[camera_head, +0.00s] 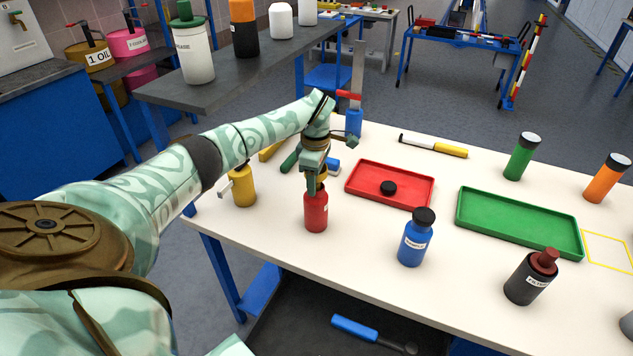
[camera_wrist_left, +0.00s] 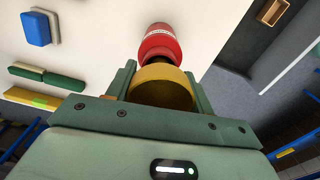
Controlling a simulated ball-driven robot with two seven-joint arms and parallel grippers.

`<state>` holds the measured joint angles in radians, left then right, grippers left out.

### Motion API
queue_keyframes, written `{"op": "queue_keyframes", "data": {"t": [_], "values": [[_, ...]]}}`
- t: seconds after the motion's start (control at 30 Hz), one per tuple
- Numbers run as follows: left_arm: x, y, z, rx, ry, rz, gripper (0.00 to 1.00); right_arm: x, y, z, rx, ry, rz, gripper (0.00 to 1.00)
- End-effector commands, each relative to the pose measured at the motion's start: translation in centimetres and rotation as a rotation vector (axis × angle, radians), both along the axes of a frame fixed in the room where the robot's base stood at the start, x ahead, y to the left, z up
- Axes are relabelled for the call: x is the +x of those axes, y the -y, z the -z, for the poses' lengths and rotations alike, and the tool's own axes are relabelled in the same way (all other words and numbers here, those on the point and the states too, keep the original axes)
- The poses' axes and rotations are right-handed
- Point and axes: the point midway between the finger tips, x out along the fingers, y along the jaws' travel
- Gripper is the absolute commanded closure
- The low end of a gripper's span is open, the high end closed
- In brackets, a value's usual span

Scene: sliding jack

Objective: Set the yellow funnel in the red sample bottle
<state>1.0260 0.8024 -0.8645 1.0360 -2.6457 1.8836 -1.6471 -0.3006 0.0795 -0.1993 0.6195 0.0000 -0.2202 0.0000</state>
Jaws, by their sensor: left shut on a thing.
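The red sample bottle (camera_head: 316,213) stands upright near the table's front left edge. It also shows in the left wrist view (camera_wrist_left: 158,43), just beyond my fingertips. My left gripper (camera_head: 315,178) is directly above the bottle, pointing down, and shut on the yellow funnel (camera_wrist_left: 163,86). In the left wrist view the funnel sits between the two fingers, in line with the bottle. The fingers mostly hide the funnel in the head view. A dark part shows between funnel and bottle; I cannot tell whether the spout is inside the mouth. My right gripper is not in view.
A yellow bottle (camera_head: 243,188) stands left of the red one, a blue bottle (camera_head: 414,238) to its right. A red tray (camera_head: 412,201) with a black cap (camera_head: 388,188) and a green tray (camera_head: 520,228) lie further right. A blue-based upright tool (camera_head: 354,122) stands behind.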

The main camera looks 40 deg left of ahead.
Motion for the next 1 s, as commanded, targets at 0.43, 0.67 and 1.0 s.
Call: {"op": "queue_keyframes", "data": {"t": [0.43, 0.67, 1.0], "values": [[0.0, 0.0, 1.0, 0.000, 0.001, -0.001, 0.70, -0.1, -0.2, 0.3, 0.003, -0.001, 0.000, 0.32], [0.0, 0.0, 1.0, 0.000, 0.001, -0.001, 0.26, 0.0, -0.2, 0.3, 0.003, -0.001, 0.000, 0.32], [0.1, 0.0, -0.8, 0.001, 0.005, 0.000, 0.26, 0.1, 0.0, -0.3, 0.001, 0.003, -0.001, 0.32]]}}
